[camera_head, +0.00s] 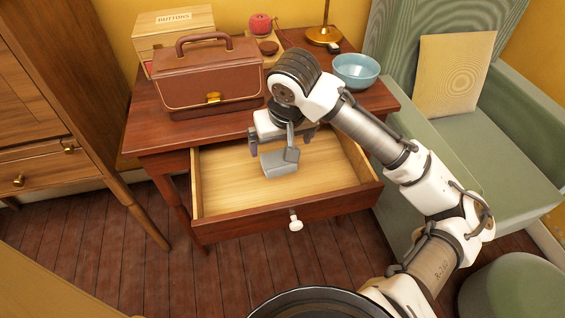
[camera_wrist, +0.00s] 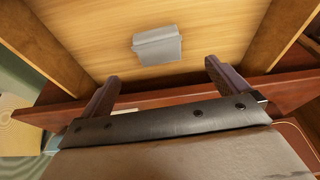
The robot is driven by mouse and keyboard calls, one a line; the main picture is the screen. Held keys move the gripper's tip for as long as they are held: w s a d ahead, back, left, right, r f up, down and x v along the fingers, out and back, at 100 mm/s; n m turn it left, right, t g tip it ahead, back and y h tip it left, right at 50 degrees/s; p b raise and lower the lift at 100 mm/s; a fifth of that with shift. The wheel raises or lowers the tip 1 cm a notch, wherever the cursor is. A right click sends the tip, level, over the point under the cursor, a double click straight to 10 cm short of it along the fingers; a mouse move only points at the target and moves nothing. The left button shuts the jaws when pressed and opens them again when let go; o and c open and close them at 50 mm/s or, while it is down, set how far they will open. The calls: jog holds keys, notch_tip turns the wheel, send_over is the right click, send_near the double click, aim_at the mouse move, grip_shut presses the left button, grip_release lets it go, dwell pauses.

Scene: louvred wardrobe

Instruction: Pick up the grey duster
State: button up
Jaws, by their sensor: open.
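The grey duster (camera_head: 279,164), a block with an upright part, lies in the open wooden drawer (camera_head: 225,190) of the desk. It also shows in the wrist view (camera_wrist: 157,45), lying on the pale drawer bottom. My gripper (camera_head: 281,146) is over the drawer, above and behind the duster in the head view. In the wrist view my gripper's two fingers (camera_wrist: 162,74) are spread apart with nothing between them. The duster lies beyond the fingertips and looks untouched. Part of its upper end is close to my gripper in the head view.
The drawer walls and its front with a white knob (camera_head: 295,223) surround the duster. On the desk (camera_head: 150,128) stand a brown leather case (camera_head: 208,80), a buttons box (camera_head: 165,30), a blue bowl (camera_head: 356,70) and a brass lamp base (camera_head: 323,36). A green armchair (camera_head: 470,160) stands at right.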

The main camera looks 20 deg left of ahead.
aim_at(279, 159)
jog(key=x, duration=0.3)
jog(key=b+x, duration=0.1)
jog(key=x, duration=0.5)
jog(key=shift+w+a+f, duration=0.1)
jog(key=shift+w+f, duration=0.05)
jog(key=shift+w, duration=0.2)
jog(key=c, duration=1)
jog(key=shift+r, duration=0.2)
notch_tip(279, 159, up, 20)
jog(key=p, duration=0.3)
jog(key=shift+f, duration=0.15)
